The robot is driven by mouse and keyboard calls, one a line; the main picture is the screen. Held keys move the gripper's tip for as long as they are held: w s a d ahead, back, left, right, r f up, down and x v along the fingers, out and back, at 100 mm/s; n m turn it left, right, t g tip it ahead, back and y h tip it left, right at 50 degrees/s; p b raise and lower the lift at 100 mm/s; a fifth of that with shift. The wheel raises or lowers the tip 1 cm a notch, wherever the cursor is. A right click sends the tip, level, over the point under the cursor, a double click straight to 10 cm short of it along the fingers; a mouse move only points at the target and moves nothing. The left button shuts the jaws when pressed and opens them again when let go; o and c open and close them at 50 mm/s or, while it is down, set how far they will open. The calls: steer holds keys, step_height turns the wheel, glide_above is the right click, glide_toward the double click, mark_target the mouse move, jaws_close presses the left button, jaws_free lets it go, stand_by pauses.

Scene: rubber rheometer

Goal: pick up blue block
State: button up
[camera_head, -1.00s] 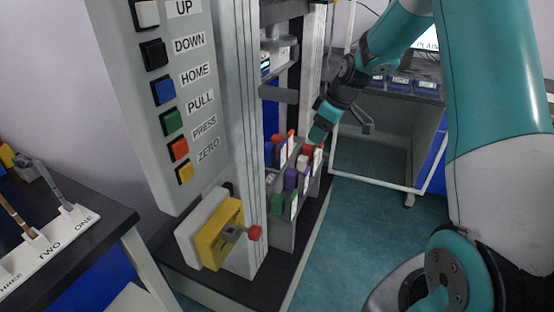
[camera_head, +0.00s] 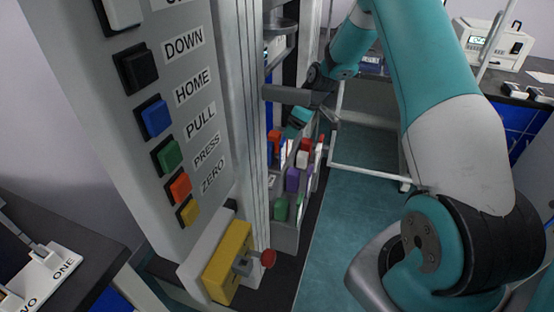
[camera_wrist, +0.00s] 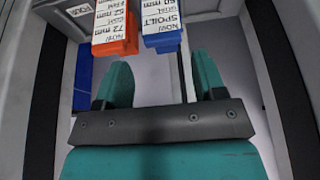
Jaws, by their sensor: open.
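A blue block (camera_wrist: 163,40) with a white label reading "SPOILT" is at the top of the wrist view. It lies in the picture between the two teal fingers of my open gripper (camera_wrist: 160,62), a little beyond their tips. Nothing is held. An orange block (camera_wrist: 115,45) with a white label sits just left of the blue one. In the head view my gripper (camera_head: 298,119) is over the back end of the block rack, close to the machine's column. The blue there (camera_head: 270,151) is partly hidden, and contact cannot be told.
The grey rack also holds red (camera_head: 303,143), white (camera_head: 301,159), purple (camera_head: 292,180) and green (camera_head: 281,210) blocks. A button panel (camera_head: 180,110) and a yellow block with a red knob (camera_head: 231,262) stand nearer. Open floor lies right of the rack.

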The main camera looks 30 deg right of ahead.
mark_target(284, 140)
steer(key=x, duration=0.4)
steer(key=shift+f, duration=0.1)
steer(key=shift+w+a+p+x, duration=0.1)
steer(key=shift+p+x, duration=0.2)
steer(key=shift+x, duration=1.1)
steer(key=shift+w+a+p+x, duration=0.1)
steer(key=shift+p+x, duration=0.2)
steer(key=shift+x, duration=1.05)
steer(key=shift+c, duration=0.2)
steer(key=c, duration=0.8)
